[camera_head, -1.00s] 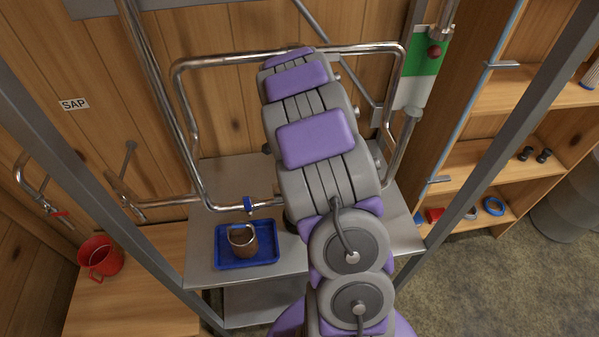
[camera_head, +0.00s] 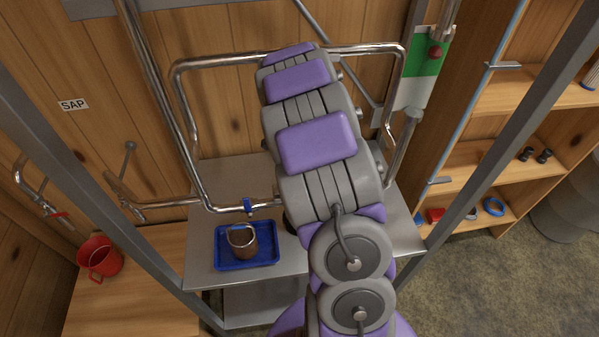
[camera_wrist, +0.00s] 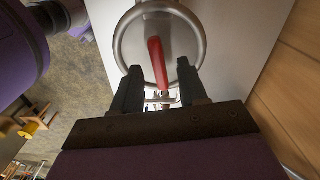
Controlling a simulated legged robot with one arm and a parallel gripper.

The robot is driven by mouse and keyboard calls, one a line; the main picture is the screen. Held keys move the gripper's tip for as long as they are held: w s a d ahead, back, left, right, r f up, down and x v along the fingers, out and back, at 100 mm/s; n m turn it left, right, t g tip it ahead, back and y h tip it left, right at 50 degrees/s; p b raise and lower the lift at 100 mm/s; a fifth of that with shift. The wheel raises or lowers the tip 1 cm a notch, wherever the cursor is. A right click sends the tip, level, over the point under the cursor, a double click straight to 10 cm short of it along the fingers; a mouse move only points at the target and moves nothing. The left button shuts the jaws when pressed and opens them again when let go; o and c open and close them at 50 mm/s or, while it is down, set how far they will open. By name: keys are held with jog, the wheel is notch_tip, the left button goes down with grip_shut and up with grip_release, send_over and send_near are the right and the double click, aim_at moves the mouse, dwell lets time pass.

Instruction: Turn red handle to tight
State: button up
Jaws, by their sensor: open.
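A red handle (camera_wrist: 157,62) shows in the wrist view, in front of a round metal part (camera_wrist: 190,35) on a pale flat surface. My gripper (camera_wrist: 159,74) is open, with one dark finger on each side of the red handle's lower part. The handle stands close to upright in that picture, slightly tilted. I cannot tell whether either finger touches it. In the head view my arm hides my gripper and this handle.
A bent metal pipe frame (camera_head: 235,59) surrounds my arm. A blue tray (camera_head: 232,264) with a brown cup (camera_head: 243,244) sits on the metal table (camera_head: 200,272). Wooden shelves (camera_head: 460,160) stand right.

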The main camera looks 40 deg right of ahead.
notch_tip(320, 180, up, 15)
jog(key=shift+d+r, duration=0.15)
dwell(0.7)
